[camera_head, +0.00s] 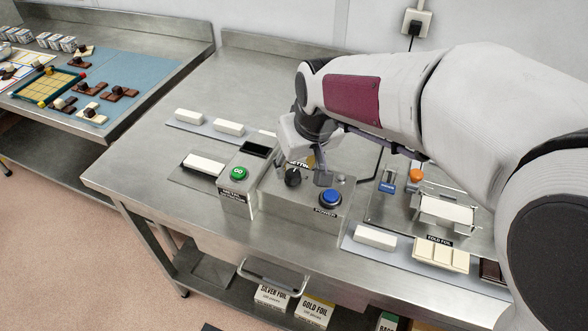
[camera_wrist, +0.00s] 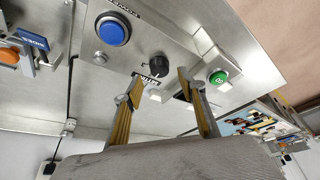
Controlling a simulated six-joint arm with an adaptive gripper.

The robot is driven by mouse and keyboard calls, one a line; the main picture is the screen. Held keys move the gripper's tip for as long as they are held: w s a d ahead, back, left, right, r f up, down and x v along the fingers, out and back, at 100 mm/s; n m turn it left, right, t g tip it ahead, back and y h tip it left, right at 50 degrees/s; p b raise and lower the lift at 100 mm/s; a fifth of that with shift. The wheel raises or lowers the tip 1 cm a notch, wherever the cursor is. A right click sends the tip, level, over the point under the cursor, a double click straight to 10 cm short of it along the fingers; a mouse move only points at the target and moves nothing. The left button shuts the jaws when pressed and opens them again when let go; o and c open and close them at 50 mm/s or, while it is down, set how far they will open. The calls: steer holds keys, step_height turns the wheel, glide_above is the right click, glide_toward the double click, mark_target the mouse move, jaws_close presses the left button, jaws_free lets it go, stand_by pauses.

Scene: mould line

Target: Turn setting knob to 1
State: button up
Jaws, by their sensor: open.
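The setting knob (camera_head: 292,178) is a small black dial on the top of a grey metal box (camera_head: 290,200), beside a partly hidden "SETTING" label. In the wrist view the knob (camera_wrist: 158,67) shows between and beyond my fingertips. My gripper (camera_head: 312,172) is above the box, close to the knob. In the wrist view my gripper (camera_wrist: 160,85) is open, its two fingers spread with nothing between them. I cannot read which number the knob points to.
A blue power button (camera_head: 330,197) sits right of the knob on the same box. A green GO button (camera_head: 238,173) is on the unit to the left. White blocks (camera_head: 228,128) lie on a strip behind. A foil stand (camera_head: 446,212) is at the right.

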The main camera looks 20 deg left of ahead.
mark_target(293, 173)
steer(key=shift+x, duration=1.95)
steer(key=c, duration=1.1)
